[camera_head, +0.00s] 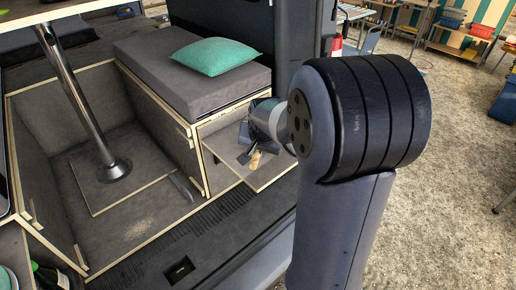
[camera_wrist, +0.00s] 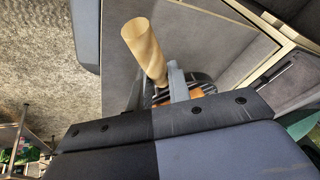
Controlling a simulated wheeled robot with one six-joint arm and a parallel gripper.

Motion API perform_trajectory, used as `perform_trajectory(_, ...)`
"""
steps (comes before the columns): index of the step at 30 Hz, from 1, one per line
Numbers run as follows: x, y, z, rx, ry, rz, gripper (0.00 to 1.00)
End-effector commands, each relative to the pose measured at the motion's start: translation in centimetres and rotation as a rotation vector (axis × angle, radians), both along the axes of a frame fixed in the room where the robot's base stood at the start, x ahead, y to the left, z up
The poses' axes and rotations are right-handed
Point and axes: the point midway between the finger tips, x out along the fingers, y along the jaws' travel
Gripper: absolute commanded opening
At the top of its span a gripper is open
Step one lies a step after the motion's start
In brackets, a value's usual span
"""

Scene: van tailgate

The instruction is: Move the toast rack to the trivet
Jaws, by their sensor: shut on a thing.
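My gripper (camera_wrist: 158,90) reaches down over a grey fold-out shelf and is shut on a dark, thin-barred thing between its fingers, which I take for the toast rack (camera_wrist: 161,98). The rack is mostly hidden by the fingers and wrist. In the head view my gripper (camera_head: 250,153) is small and partly behind my arm, low over the shelf. A dark shape (camera_wrist: 202,77) right of the fingers may be the trivet, but I cannot tell. Whether the rack touches the shelf is not clear.
A tan cylinder (camera_wrist: 145,50) stands close by the fingers. An orange thing (camera_wrist: 190,92) shows beneath them. The grey shelf (camera_head: 272,171) has pale edges. A bench with a green cushion (camera_head: 215,56) is behind it, and a metal table post (camera_head: 75,90) stands left.

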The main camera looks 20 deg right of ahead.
Motion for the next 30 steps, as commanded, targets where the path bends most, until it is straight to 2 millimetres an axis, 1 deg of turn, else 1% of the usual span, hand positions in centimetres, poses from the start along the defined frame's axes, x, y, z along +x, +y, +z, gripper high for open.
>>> perform_trajectory(1, 0.0, 0.0, -0.6, -0.001, -0.001, 0.0, 0.0)
perform_trajectory(15, 0.0, 0.0, -3.7, 0.0, -0.001, 0.0, 0.0)
perform_trajectory(19, 0.0, 0.0, -4.0, 0.0, -0.001, 0.0, 0.0)
perform_trajectory(28, 0.0, 0.0, -4.0, 0.0, -0.001, 0.0, 0.0)
perform_trajectory(29, 0.0, 0.0, -4.0, 0.0, -0.001, 0.0, 0.21)
perform_trajectory(30, 0.0, 0.0, -4.0, 0.0, -0.001, 0.0, 0.24)
